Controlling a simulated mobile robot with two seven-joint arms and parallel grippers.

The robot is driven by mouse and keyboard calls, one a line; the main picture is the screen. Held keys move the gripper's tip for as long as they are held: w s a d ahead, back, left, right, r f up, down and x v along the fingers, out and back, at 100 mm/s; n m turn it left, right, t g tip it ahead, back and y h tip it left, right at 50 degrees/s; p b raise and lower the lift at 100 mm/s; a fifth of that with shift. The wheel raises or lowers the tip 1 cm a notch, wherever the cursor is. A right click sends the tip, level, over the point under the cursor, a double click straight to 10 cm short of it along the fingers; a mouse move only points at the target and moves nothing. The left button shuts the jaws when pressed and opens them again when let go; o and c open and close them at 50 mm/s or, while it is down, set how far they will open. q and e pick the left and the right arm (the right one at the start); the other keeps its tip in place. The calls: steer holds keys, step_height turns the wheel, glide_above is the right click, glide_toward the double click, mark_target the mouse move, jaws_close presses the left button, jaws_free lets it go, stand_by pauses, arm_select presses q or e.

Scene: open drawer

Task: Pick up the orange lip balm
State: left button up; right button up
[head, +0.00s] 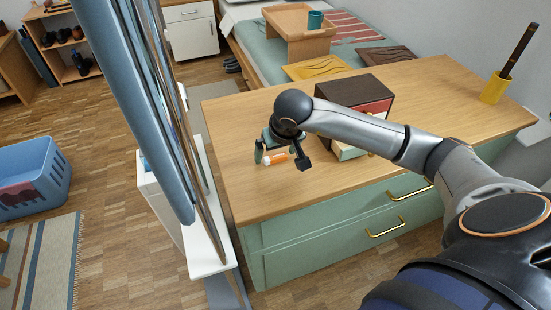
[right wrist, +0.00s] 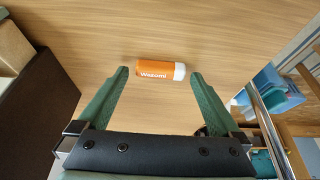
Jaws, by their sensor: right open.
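The orange lip balm (head: 275,158) with a white cap lies on its side on the wooden dresser top (head: 240,125). In the right wrist view the lip balm (right wrist: 160,71) lies just beyond the fingertips, its length running across the gap between them. My right gripper (head: 279,161) is open, pointing down over the lip balm; its fingers (right wrist: 160,74) show green in the right wrist view, one toward each end of it. Nothing is between the fingers' inner faces that I can see being gripped. My left gripper is not in view.
A dark brown and red box (head: 355,92) stands on the dresser behind my right arm. A yellow cup (head: 494,88) with a dark stick stands at the far right. The dresser has green drawers (head: 340,232) with gold handles. A tall blue-grey panel (head: 135,100) rises left of it.

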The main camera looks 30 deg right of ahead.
steer(key=shift+f, duration=0.15)
steer(key=c, duration=1.2)
